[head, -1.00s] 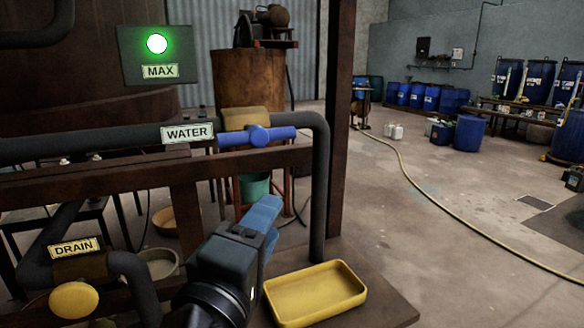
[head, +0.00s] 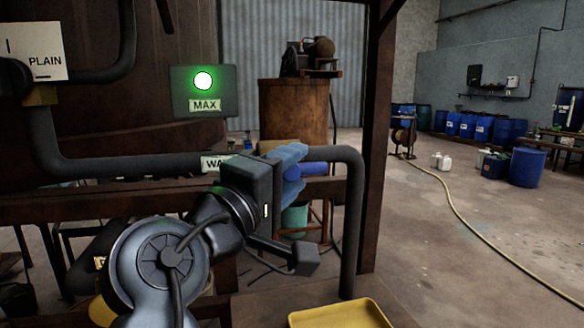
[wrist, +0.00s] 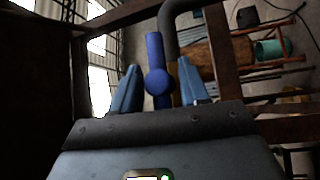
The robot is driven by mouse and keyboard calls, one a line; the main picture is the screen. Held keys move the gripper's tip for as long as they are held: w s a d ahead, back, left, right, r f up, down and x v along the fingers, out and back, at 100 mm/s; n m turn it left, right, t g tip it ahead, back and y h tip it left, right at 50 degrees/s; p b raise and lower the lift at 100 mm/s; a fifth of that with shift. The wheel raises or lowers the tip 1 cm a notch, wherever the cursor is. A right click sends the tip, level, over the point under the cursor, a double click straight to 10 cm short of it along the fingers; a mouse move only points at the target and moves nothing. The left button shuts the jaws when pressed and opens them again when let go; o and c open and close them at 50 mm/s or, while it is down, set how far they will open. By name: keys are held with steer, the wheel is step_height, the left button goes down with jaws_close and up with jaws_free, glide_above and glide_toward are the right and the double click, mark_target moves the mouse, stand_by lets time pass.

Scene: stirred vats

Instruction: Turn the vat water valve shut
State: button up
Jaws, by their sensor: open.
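The blue water valve handle (head: 314,168) lies along the dark horizontal pipe, just right of the partly covered WATER label (head: 212,163). My gripper (head: 291,164) is in front of it and hides its hub and left part in the head view. In the wrist view the blue handle (wrist: 154,52) with its round hub stands between the two light blue fingers of my gripper (wrist: 160,84). The fingers are open, with a gap on each side of the handle.
A green lamp (head: 203,81) glows above the MAX label. The pipe (head: 352,225) bends down on the right, beside a rusty post (head: 376,130). A yellow tray (head: 340,314) lies below. Open floor with a hose (head: 462,215) is at right.

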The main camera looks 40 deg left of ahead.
steer(key=shift+w, duration=0.25)
jaws_close()
